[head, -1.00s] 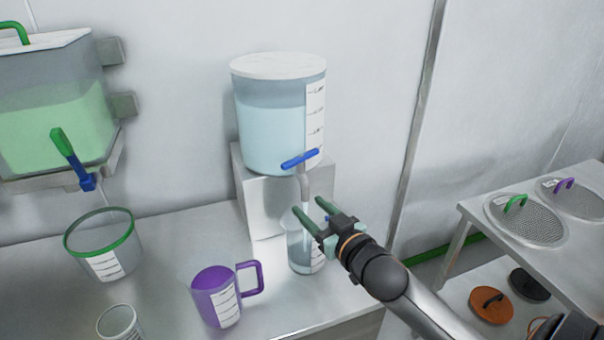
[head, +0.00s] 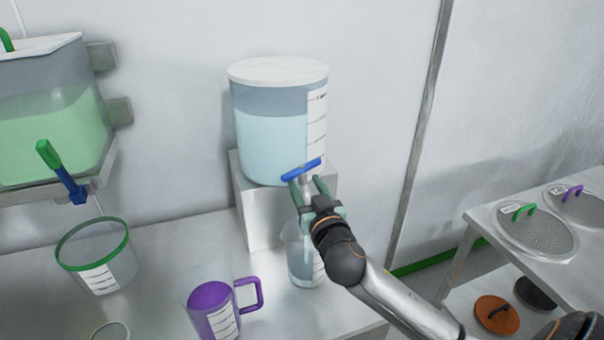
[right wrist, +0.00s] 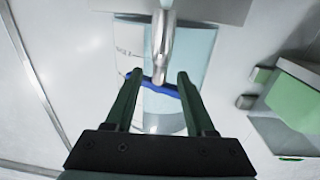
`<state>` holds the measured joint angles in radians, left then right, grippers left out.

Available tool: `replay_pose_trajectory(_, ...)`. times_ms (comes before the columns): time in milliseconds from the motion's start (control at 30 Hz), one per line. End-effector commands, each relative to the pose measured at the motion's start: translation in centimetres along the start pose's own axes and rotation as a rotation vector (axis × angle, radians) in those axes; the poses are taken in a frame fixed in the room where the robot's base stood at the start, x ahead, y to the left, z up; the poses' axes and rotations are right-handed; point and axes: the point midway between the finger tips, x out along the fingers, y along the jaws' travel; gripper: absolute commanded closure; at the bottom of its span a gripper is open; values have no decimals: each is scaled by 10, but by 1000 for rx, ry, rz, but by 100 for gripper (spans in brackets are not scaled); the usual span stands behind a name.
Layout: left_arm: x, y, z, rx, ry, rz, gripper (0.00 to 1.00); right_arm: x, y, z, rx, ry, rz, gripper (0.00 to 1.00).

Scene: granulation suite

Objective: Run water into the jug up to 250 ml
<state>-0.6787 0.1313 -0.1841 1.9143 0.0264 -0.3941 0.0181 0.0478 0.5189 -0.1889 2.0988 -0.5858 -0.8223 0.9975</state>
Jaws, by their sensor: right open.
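The clear water tank (head: 270,125) stands on a metal block at the back of the bench, with pale blue water in it. Its blue tap lever (head: 301,170) lies crosswise over the spout, which also shows in the right wrist view (right wrist: 160,45). A clear jug (head: 302,268) stands upright below the spout, partly behind my right arm. It seems to hold some liquid, but I cannot read the level. My right gripper (head: 308,183) is open at the tap. In the right wrist view the blue lever (right wrist: 155,84) spans between its green fingers. My left gripper is out of view.
A purple jug (head: 215,308) and a green-rimmed container (head: 97,258) stand left on the bench. A green-filled tank (head: 45,130) with a green-and-blue tap hangs at far left. A metal table (head: 490,215) with sieves stands right.

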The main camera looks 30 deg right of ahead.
Motion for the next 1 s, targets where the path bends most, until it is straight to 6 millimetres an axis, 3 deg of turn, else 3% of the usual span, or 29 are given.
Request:
replay_pose_trajectory(233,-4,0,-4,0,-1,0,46,28,0,-1,0,1,1,45)
replay_pose_trajectory(633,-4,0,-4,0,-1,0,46,33,0,0,0,0,0,46)
replay_pose_trajectory(1000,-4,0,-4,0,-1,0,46,33,0,0,0,0,0,88)
